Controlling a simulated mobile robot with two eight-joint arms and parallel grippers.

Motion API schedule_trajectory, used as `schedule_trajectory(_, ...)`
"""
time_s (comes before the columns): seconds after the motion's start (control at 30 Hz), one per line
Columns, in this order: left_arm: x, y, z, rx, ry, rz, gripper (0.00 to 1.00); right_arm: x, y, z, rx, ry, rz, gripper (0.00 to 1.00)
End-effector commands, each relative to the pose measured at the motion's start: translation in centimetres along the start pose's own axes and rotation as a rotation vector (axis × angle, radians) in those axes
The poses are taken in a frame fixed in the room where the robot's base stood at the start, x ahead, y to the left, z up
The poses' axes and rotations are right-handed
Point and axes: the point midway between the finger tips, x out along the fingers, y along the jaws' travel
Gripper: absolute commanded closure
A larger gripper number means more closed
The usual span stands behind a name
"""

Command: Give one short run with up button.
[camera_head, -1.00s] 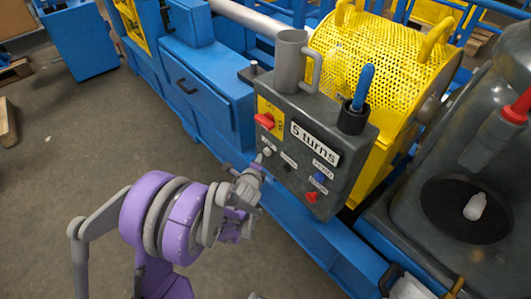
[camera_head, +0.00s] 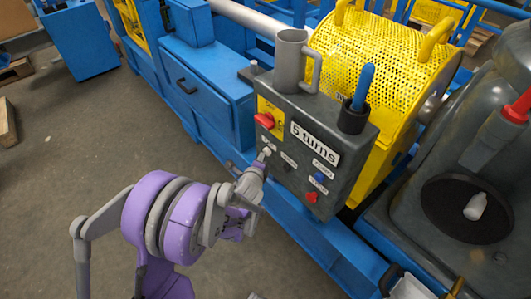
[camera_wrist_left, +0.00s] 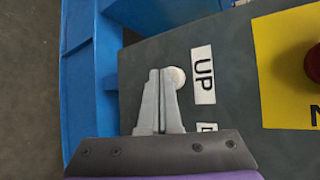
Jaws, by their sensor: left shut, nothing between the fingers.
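The dark grey control box (camera_head: 335,185) carries a "5 turns" display (camera_head: 315,143). The white up button (camera_head: 267,151) is at its left side. In the left wrist view the up button (camera_wrist_left: 177,77) is a round white knob beside the label "UP" (camera_wrist_left: 202,75). My left gripper (camera_head: 260,160) is shut and empty, its tips close to this button. In the left wrist view the left gripper (camera_wrist_left: 161,72) tips lie just left of the button and partly overlap it; I cannot tell whether they touch it. My right gripper is not in view.
The box also has a red switch on a yellow plate (camera_head: 271,104), a blue button (camera_head: 319,177), and a red button (camera_head: 312,197). A grey mug (camera_head: 290,62) and a blue-handled tool in a black holder (camera_head: 354,119) stand on top. A yellow mesh guard (camera_head: 385,60) is behind.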

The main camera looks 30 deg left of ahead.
Motion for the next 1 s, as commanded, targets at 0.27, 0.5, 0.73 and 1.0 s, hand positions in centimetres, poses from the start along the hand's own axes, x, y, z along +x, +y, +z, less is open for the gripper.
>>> schedule_trajectory(0.27, 0.03, -0.03, 0.0, 0.0, 0.0, 0.0, 1.0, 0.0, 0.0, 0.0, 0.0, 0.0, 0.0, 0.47)
schedule_trajectory(0.5, 0.23, -0.17, -0.14, 0.0, 0.0, 0.0, 1.0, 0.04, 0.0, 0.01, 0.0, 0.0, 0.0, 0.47)
schedule_trajectory(0.73, 0.43, -0.31, -0.28, 0.0, 0.0, 0.0, 1.0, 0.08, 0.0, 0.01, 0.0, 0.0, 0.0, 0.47)
schedule_trajectory(1.0, 0.65, -0.47, -0.46, 0.0, 0.0, 0.0, 1.0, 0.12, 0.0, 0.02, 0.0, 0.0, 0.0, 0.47)
